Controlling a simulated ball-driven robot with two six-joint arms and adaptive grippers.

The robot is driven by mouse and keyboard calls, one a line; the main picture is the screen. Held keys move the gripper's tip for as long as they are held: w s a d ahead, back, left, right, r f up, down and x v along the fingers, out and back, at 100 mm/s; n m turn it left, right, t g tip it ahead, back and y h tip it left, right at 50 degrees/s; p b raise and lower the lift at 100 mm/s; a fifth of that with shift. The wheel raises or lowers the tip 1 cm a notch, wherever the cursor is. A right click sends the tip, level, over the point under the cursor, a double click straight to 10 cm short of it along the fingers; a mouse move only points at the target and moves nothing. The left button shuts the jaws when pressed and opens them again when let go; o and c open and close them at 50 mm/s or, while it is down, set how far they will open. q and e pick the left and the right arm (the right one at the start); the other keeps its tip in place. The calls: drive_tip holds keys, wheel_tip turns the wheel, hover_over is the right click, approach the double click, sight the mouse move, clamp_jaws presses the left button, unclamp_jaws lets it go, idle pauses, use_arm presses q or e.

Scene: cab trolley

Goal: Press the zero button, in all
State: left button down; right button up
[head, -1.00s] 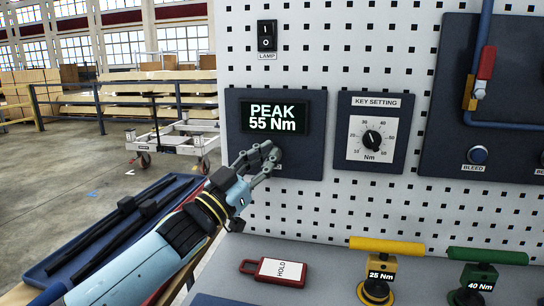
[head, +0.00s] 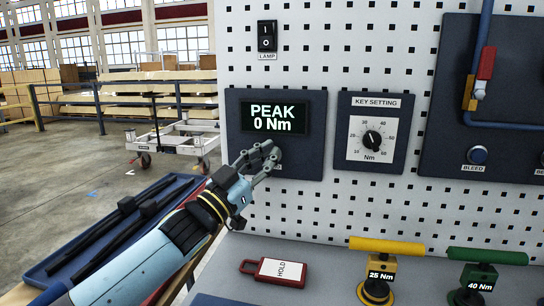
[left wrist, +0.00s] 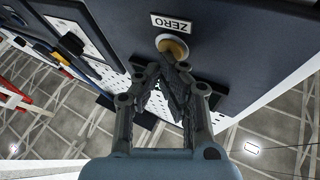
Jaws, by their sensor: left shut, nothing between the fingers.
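The peak display (head: 274,118) on the dark panel of the pegboard reads "PEAK 0 Nm". My left gripper (head: 267,153) is shut and empty, with its fingertips at the lower part of that panel, below the display. In the left wrist view the zero button (left wrist: 173,47) is a round, yellowish button beside the ZERO label (left wrist: 172,24). The shut fingertips (left wrist: 172,62) are right at the button and cover part of it; I cannot tell whether they touch it. In the head view my fingers hide the button. My right gripper is not in view.
The key setting dial (head: 372,140) is just right of the display panel, and the lamp switch (head: 267,36) is above. A bleed button (head: 477,155) is further right. On the bench are a red hold tag (head: 280,271), a yellow-handled key (head: 386,246) and a green-handled key (head: 487,257).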

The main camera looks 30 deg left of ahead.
use_arm(q)
drive_tip(key=shift+s+d+p, duration=0.25)
drive_tip(key=shift+s+p, duration=0.05)
drive_tip(key=shift+s, duration=0.55)
drive_tip(key=s+p, duration=0.1)
drive_tip(key=s, duration=0.1)
drive_tip(key=s+d, duration=0.1)
drive_tip(key=s, duration=0.2)
drive_tip(key=shift+d+p, duration=0.15)
drive_tip(key=shift+p, duration=0.25)
idle(0.4)
